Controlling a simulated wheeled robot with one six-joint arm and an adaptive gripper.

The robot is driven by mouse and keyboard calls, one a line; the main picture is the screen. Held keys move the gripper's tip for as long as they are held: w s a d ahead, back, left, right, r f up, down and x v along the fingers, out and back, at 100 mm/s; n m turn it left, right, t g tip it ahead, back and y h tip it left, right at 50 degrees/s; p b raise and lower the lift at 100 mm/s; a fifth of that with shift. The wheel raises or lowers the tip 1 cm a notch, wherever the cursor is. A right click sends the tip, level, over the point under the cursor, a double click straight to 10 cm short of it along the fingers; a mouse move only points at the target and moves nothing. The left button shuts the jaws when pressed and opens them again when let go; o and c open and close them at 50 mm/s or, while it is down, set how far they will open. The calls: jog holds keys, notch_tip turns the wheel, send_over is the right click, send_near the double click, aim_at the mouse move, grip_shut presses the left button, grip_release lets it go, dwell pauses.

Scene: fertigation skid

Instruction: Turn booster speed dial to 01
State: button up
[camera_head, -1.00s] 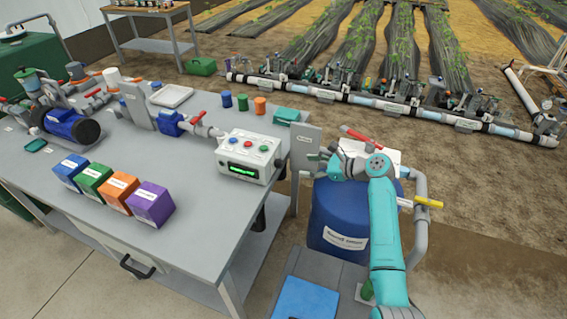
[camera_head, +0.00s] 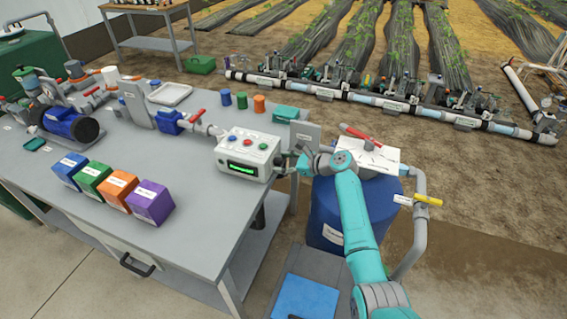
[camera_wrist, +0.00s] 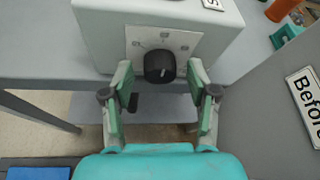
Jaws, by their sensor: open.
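The booster speed dial (camera_wrist: 160,67) is a black round knob on a light square plate (camera_wrist: 184,42), on a side face of the white control box (camera_wrist: 97,39). Small marks sit around the knob; they are too small to read. A light pointer line shows on its lower right. In the head view the control box (camera_head: 232,146) has a green display and coloured buttons, and the dial is hidden. My gripper (camera_wrist: 161,80) is open, with one finger on each side of the dial, level with its lower part. No finger clearly touches it. In the head view my gripper (camera_head: 296,160) is beside the box's right side.
A grey upright plate (camera_head: 304,136) stands close behind my gripper; its label shows in the wrist view (camera_wrist: 305,90). A blue barrel (camera_head: 330,205) and pipe with a yellow-handled valve (camera_head: 427,200) stand right. Four coloured boxes sit on the grey table (camera_head: 200,225).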

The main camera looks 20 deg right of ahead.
grip_shut()
dwell(0.3)
jog(key=n+t, duration=0.1)
jog(key=n, duration=0.1)
jog(key=n+t+h, duration=0.1)
jog(key=n, duration=0.1)
jog(key=shift+s+a+f+t, duration=0.1)
jog(key=shift+s+f+t, duration=0.05)
jog(key=shift+t, duration=0.25)
jog(key=n+t, duration=0.2)
jog(key=n, duration=0.2)
jog(key=shift+n, duration=0.4)
jog(key=shift+t, duration=0.3)
grip_release()
